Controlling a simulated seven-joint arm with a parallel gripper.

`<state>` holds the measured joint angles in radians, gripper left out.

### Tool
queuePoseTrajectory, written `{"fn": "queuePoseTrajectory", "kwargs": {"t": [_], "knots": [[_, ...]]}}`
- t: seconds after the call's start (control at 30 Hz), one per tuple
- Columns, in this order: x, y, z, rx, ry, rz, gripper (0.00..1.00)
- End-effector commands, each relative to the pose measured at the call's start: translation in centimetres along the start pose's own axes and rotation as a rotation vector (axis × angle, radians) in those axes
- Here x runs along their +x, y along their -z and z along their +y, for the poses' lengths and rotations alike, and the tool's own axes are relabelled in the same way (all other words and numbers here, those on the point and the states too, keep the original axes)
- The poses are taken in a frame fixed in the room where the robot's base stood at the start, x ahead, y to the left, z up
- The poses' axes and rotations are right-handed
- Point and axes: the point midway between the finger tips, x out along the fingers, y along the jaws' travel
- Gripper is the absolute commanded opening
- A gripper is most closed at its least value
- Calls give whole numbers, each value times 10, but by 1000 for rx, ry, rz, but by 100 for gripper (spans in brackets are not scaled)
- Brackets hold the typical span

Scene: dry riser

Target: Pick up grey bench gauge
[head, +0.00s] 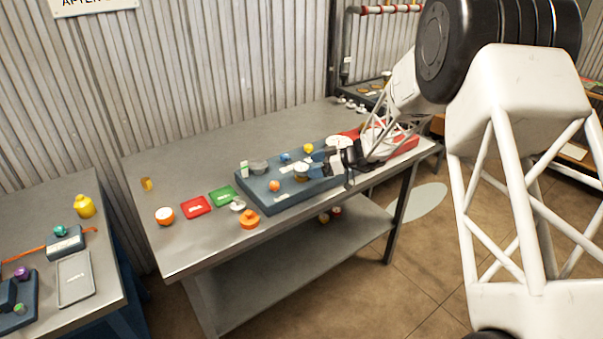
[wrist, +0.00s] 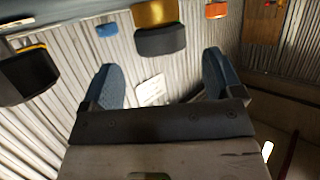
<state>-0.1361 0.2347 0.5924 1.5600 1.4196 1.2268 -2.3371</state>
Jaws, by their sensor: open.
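A grey round-topped piece (head: 258,167) stands towards the back left of the blue board (head: 285,197) in the head view; it looks like the grey bench gauge, but the view is too small to be sure. A second piece, grey over brass (head: 301,172), stands on the board close to my gripper. My gripper (head: 318,164) is over the right part of the board, fingers pointing left. In the wrist view its two blue fingers (wrist: 159,72) are apart with nothing held. Beyond them are a dark grey and gold piece (wrist: 158,40) and a dark piece with a yellow edge (wrist: 25,74).
Yellow (head: 308,148), blue (head: 285,156) and orange (head: 274,185) knobs stand on the board near my gripper. Red (head: 196,207) and green (head: 222,196) trays and an orange piece (head: 249,219) lie to its left. A ribbed wall stands behind.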

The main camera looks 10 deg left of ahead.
Motion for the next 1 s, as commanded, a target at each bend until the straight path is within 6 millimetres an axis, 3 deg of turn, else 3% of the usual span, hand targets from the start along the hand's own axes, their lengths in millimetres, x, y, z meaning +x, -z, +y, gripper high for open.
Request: {"fn": "queuePoseTrajectory", "kwargs": {"t": [0.5,1.0], "knots": [[47,-2,-2,1,0,0,86],[51,-2,-2,0,0,0,86]]}}
